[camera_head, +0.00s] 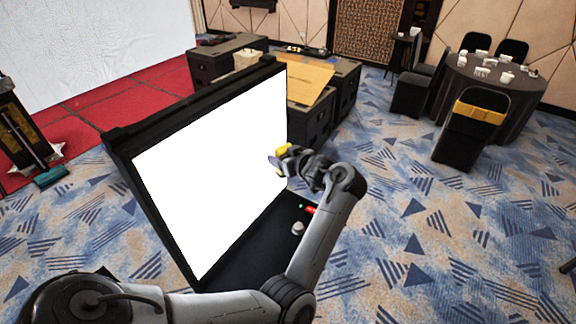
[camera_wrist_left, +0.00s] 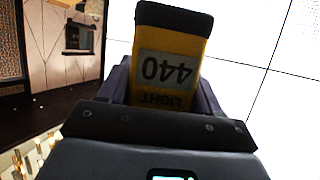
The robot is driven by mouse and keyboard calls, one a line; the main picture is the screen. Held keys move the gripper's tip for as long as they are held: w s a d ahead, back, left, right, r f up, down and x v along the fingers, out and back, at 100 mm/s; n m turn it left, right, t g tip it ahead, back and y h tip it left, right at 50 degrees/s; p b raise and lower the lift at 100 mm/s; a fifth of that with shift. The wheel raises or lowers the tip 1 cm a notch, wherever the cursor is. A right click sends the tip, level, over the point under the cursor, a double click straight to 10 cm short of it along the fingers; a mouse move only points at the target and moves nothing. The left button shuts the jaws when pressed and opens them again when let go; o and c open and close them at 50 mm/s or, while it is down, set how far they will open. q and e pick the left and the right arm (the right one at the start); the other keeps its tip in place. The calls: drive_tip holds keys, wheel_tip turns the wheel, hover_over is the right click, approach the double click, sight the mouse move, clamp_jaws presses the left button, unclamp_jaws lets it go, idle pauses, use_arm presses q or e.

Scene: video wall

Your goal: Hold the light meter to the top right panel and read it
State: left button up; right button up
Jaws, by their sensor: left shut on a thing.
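The video wall (camera_head: 210,180) is a tilted-looking white lit screen in a black frame. Thin dark seams between its panels show in the left wrist view (camera_wrist_left: 285,35). My left gripper (camera_head: 281,161) is in front of the screen's right edge and is shut on the yellow and black light meter (camera_head: 284,148). In the left wrist view the meter (camera_wrist_left: 170,60) stands up between the fingers, its display upside down, showing 440 above the word LIGHT. I cannot tell whether the meter touches the panel. My right gripper is not in view.
A round table (camera_head: 485,85) with chairs is at the back right. Patterned carpet on the right is open.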

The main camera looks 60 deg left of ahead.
use_arm(q)
drive_tip(key=w+d, duration=0.2)
drive_tip(key=d, duration=0.4)
drive_tip(key=w+d, duration=0.3)
drive_tip(key=d, duration=0.3)
drive_tip(key=shift+w+d, duration=0.3)
idle(0.7)
